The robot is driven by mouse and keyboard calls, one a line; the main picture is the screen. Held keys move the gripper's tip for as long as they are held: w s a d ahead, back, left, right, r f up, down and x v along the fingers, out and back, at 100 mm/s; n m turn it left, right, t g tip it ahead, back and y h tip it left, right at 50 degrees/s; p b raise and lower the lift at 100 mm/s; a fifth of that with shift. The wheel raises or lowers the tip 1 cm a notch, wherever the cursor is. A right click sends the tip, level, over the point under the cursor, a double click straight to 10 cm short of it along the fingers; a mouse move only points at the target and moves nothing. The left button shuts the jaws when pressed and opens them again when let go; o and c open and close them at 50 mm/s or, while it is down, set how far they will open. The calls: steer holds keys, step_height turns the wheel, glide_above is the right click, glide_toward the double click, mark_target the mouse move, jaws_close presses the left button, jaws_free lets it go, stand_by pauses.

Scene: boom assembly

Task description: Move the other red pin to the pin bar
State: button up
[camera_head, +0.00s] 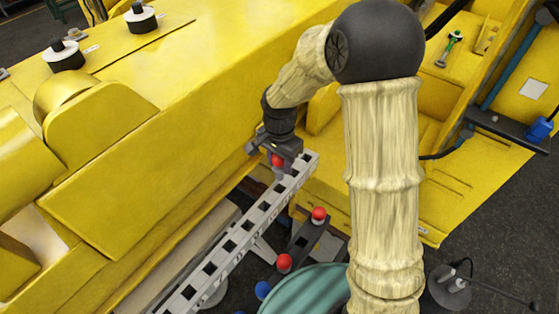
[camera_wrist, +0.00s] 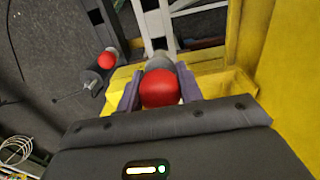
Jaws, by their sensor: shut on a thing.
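My gripper (camera_head: 279,150) is shut on a red-topped pin (camera_head: 277,161), over the far end of the pale beam with square holes. In the wrist view the pin's round red head (camera_wrist: 160,88) sits between the two fingers (camera_wrist: 160,92), with a grey part just beyond it. Whether the pin is still seated in anything is hidden. A dark bar (camera_head: 301,238), which looks like the pin bar, lies to the right of the beam.
The pale beam (camera_head: 232,246) runs diagonally beside a large yellow boom (camera_head: 165,130). A yellow platform (camera_head: 400,190) is to the right. A blue knob (camera_head: 262,290) and a teal round surface (camera_head: 310,292) are near the front.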

steer(key=shift+r, duration=0.15)
steer(key=shift+r+p, duration=1.7)
steer(key=shift+r, duration=1.95)
steer(key=shift+a, duration=0.1)
